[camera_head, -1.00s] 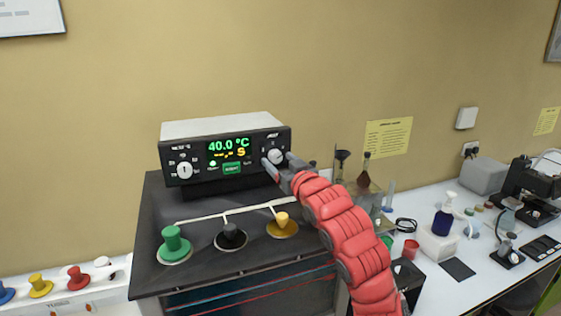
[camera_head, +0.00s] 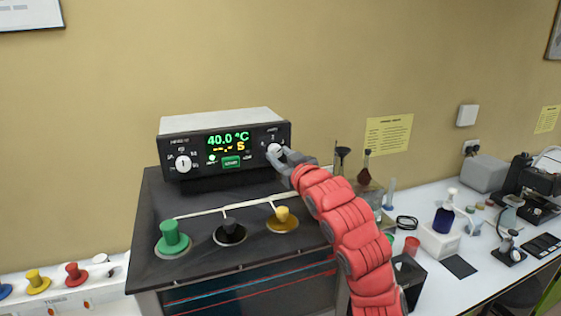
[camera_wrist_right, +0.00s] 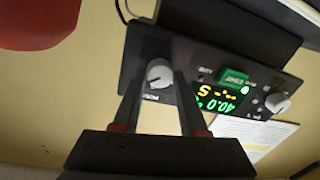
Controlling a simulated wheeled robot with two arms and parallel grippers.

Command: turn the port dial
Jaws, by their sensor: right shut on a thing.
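The port dial (camera_head: 273,148) is a round white knob on the right of the black front panel of a control unit (camera_head: 215,124). In the right wrist view the dial (camera_wrist_right: 158,72) appears upside down, with its lettering below it. My right gripper (camera_head: 279,154) reaches in from the lower right and is shut on the dial, with one finger on each side. In the right wrist view the fingers (camera_wrist_right: 158,80) flank the knob. The fingers hide part of the dial in the head view. My left gripper is not in view.
A second white knob (camera_head: 183,163) is on the panel's left, beside the lit display (camera_head: 229,140) and a green button (camera_head: 231,162). Below, the dark bath top (camera_head: 190,205) carries green, black and yellow stoppers. Glassware and bottles crowd the bench (camera_head: 460,265) at right.

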